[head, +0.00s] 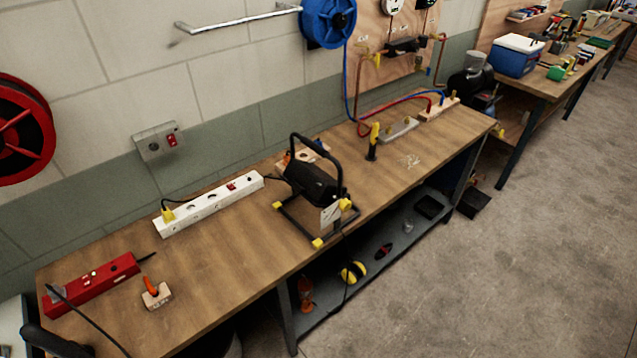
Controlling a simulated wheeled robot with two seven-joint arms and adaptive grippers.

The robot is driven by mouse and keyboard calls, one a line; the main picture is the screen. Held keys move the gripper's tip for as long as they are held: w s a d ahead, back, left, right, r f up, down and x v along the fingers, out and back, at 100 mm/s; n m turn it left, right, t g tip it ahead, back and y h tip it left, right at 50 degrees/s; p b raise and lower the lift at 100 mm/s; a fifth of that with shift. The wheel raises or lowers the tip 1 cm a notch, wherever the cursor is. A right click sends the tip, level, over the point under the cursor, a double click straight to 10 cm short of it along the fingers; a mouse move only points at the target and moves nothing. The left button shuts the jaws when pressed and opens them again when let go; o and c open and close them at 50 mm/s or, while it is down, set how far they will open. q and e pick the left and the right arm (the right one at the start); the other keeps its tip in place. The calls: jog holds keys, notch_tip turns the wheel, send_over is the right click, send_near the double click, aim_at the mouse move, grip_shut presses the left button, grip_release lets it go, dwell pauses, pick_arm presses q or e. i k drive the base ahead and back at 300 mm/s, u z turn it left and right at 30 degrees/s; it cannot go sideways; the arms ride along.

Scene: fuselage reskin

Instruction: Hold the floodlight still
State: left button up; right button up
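The black floodlight (314,184) stands upright on the wooden workbench (225,260), near its front edge. It has a tubular carrying handle on top and a floor frame with yellow feet. Its lamp face is turned away from me, so the lens is hidden. Nothing is touching its handle or frame from my side. Neither of my grippers can be made out in the head view.
A white power strip (209,205) with a yellow plug lies left of the floodlight. A yellow-and-black tool (373,142) stands to the right. Some dark, unidentified shape fills the bottom left corner.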

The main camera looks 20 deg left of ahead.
aim_at(345, 204)
jog(key=u, duration=0.05)
jog(key=k, duration=0.35)
jog(key=z, duration=0.4)
jog(key=i, duration=0.85)
jog(key=u, duration=1.35)
jog(key=i, duration=0.25)
jog(key=z, duration=0.3)
